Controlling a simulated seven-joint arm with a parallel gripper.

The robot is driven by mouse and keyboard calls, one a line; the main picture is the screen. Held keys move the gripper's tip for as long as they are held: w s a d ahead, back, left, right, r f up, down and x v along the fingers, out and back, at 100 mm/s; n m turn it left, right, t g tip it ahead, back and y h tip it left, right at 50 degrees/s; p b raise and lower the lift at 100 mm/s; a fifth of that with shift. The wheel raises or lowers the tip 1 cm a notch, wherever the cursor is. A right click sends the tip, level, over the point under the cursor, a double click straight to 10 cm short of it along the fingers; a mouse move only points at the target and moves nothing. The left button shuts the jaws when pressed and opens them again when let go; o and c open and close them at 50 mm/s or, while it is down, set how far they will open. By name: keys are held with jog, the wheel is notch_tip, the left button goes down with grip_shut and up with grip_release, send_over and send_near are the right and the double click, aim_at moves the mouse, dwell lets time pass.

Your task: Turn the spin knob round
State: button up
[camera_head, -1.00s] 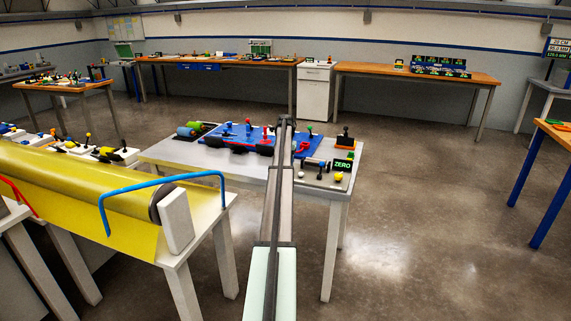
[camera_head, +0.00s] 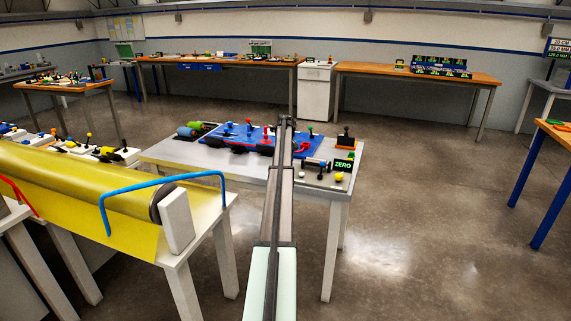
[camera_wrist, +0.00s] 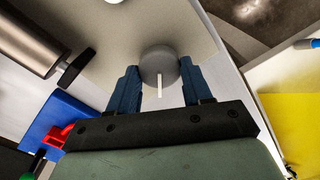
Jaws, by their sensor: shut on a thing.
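The spin knob (camera_wrist: 158,62) is a round grey knob with a white pointer line, in the upper middle of the wrist view. The line points towards my gripper's palm. My gripper (camera_wrist: 162,82) has its two blue fingers on either side of the knob, shut on it. In the head view my arm runs out over the grey table (camera_head: 178,153). It hides the knob and the gripper's fingers there.
A grey roller with a dark end (camera_wrist: 75,68) lies left of the knob. A blue board (camera_wrist: 60,112) with a red part is at lower left. In the head view a ZERO display (camera_head: 343,165) and a yellow ball (camera_head: 338,178) stand right of my arm. A yellow sheet (camera_head: 80,190) lies left.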

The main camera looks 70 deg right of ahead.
jog(key=n, duration=0.4)
jog(key=shift+n, duration=0.3)
jog(key=n, duration=0.4)
jog(key=shift+n, duration=0.3)
jog(key=n, duration=0.4)
jog(key=shift+a+n, duration=0.1)
jog(key=shift+n, duration=2.3)
jog(key=o, duration=1)
jog(key=shift+o, duration=0.2)
jog(key=shift+r, duration=0.1)
notch_tip(320, 180, up, 14)
